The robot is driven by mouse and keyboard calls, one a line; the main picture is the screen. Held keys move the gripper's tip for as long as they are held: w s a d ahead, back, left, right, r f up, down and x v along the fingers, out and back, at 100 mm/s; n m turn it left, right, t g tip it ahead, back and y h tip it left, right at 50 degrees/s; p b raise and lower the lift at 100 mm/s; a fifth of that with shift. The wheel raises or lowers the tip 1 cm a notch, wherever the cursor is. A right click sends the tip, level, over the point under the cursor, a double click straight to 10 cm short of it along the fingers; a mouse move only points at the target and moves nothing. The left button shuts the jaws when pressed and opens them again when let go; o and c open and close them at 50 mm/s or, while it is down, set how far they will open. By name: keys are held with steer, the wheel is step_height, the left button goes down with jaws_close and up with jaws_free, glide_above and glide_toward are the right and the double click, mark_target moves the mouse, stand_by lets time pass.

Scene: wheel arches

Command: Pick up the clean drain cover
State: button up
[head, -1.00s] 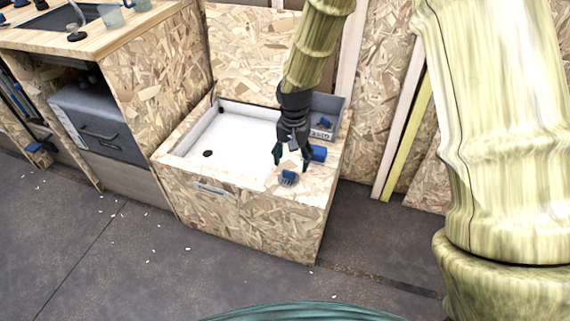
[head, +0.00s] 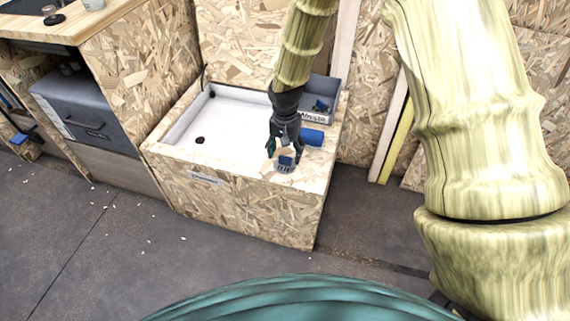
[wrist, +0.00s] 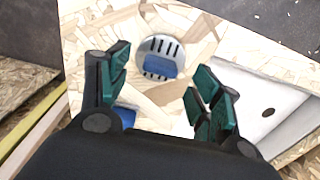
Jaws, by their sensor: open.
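The drain cover (head: 286,168) is a round, slotted grey disc with a blue piece on its top. It lies flat on the wooden top near the front edge of the box. In the wrist view the drain cover (wrist: 151,47) shows between and beyond my fingers, with its slots along the upper side. My gripper (head: 284,154) is open and empty, pointing down just above the cover. In the wrist view my gripper (wrist: 163,66) has its green-padded fingers spread on either side of it. I cannot see either finger touching the cover.
A white basin (head: 225,125) with a dark drain hole is to the left.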

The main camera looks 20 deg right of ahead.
mark_target(285, 157)
step_height(285, 157, down, 4)
steer(key=shift+w+r+b, duration=0.1)
steer(key=shift+r+b, duration=0.1)
steer(key=shift+b, duration=0.1)
steer(key=c, duration=1.1)
steer(key=shift+r, duration=0.1)
